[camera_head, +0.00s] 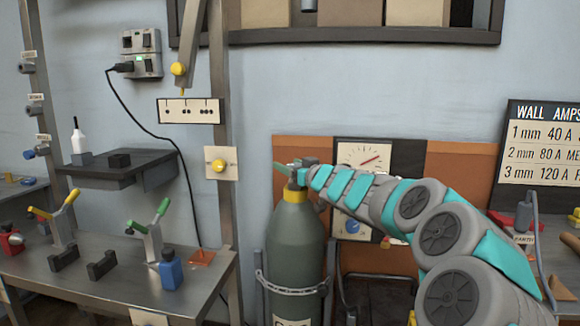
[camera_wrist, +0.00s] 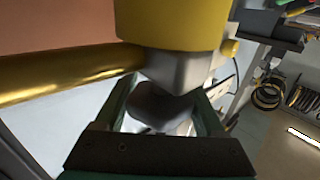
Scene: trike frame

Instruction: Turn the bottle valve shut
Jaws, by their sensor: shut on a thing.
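The grey-green gas bottle (camera_head: 294,250) stands upright beside the bench, with a yellow collar (camera_head: 295,195) at its neck. My gripper (camera_head: 296,172) is at the bottle's top, reaching in from the right. In the wrist view, its two dark green fingers (camera_wrist: 165,100) are on either side of the dark bottle valve (camera_wrist: 160,108) and are shut on it. The grey valve body (camera_wrist: 178,72) and yellow collar (camera_wrist: 170,22) show above it in that picture. The valve's far side and the finger contact are partly hidden.
A chain (camera_head: 290,287) runs around the bottle. A brass pipe (camera_wrist: 65,77) lies left of the valve in the wrist view. A gauge panel (camera_head: 364,157) is behind my arm. The bench (camera_head: 110,285) with clamps and small bottles stands left.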

